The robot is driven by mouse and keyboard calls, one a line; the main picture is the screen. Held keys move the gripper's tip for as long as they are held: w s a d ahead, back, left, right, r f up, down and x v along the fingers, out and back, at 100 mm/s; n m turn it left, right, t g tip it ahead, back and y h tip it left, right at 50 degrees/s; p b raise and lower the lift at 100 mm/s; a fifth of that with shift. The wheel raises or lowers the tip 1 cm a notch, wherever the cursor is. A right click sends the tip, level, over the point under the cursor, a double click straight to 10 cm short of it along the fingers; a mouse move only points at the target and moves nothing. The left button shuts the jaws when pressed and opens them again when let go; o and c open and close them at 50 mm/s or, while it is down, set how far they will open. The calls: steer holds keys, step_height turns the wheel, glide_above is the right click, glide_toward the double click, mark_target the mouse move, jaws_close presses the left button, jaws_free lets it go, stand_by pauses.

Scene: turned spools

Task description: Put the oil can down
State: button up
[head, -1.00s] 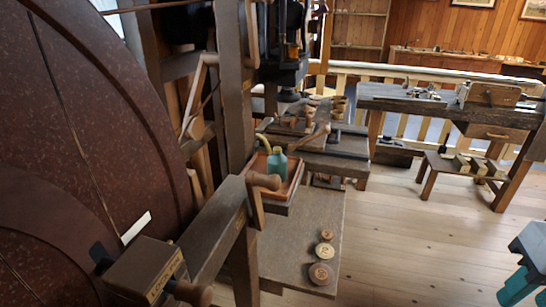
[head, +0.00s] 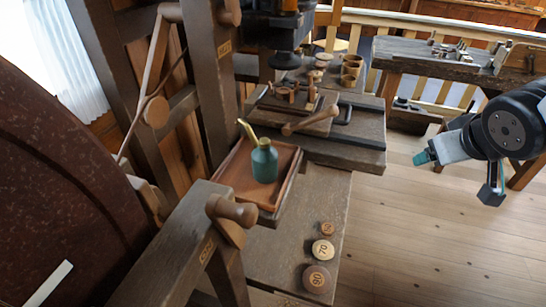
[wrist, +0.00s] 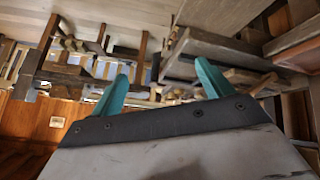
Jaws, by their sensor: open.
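The oil can (head: 264,161) is a teal bottle with a yellow-brown spout. It stands upright in a shallow wooden tray (head: 228,196) on the bench in the head view. My gripper (head: 424,158) is at the right of the head view, well apart from the can, over the floor. In the wrist view its two teal fingers (wrist: 165,85) are spread with nothing between them. I cannot make out the oil can in the wrist view.
Numbered wooden discs (head: 322,249) lie on the lower bench board. A wooden handle (head: 310,118) and turned pieces sit behind the tray. A post with a peg (head: 232,211) stands in front. A workbench (head: 440,65) stands at the back right. The floor at right is open.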

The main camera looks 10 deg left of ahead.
mark_target(263, 163)
steer(key=w+a+f+n+t+y, duration=0.1)
steer(key=w+a+f+n+y, duration=0.1)
steer(key=a, duration=0.4)
steer(key=w+a+f+n+y, duration=0.1)
steer(key=w+a+n+y, duration=0.15)
steer(key=a, duration=0.35)
steer(key=s+a+f+n+g+y, duration=0.1)
steer(key=s+a+y, duration=0.1)
steer(key=a, duration=0.3)
steer(key=s+a+f+n+g+y, duration=0.2)
steer(key=s+a+y, duration=0.1)
steer(key=a, duration=0.3)
steer(key=s+a+f+n+g+y, duration=0.1)
steer(key=s+a+n+y, duration=0.1)
steer(key=a, duration=0.4)
steer(key=shift+s+a+f+n+g+y, duration=0.15)
steer(key=shift+a+f+n+g+y, duration=0.15)
steer(key=shift+y, duration=0.45)
steer(key=x, duration=0.7)
steer(key=shift+c, duration=0.3)
steer(key=c, duration=1.3)
steer(key=shift+o, duration=0.2)
steer(key=shift+r, duration=0.2)
